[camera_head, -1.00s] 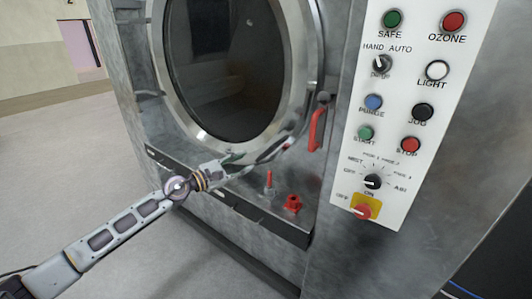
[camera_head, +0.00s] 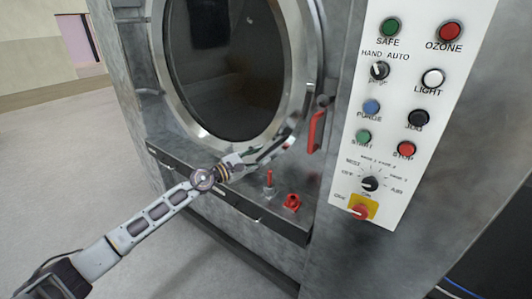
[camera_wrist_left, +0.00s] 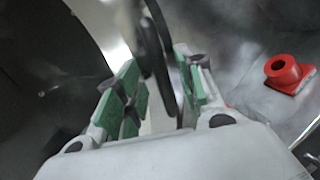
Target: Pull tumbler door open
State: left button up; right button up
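The tumbler door is a round dark glass (camera_head: 225,70) in a wide metal ring (camera_head: 300,60), and it looks closed. A red handle (camera_head: 317,131) hangs at the ring's lower right. My left gripper (camera_head: 288,136) is in front of the ring's lower right edge, just left of the red handle and apart from it. In the left wrist view its green-padded fingers (camera_wrist_left: 158,95) are spread, with a dark curved part (camera_wrist_left: 155,45) between or just beyond them; I cannot tell whether they touch it. My right gripper is not in view.
Below the door, a ledge (camera_head: 240,205) carries a red-tipped valve (camera_head: 268,182) and a red fitting (camera_head: 291,203); the fitting also shows in the left wrist view (camera_wrist_left: 284,72). A white control panel (camera_head: 405,130) with buttons and knobs is on the right. Open floor (camera_head: 60,170) lies left.

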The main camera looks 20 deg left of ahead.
aim_at(264, 154)
pick_arm(q)
jog(key=shift+x, duration=1.2)
jog(key=shift+w+d+p, duration=0.25)
jog(key=shift+w+p, duration=0.1)
jog(key=shift+w+d, duration=0.15)
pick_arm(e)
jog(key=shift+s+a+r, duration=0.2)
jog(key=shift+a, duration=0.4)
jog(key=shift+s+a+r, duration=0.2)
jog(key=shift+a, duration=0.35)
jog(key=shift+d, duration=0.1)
pick_arm(q)
grip_shut()
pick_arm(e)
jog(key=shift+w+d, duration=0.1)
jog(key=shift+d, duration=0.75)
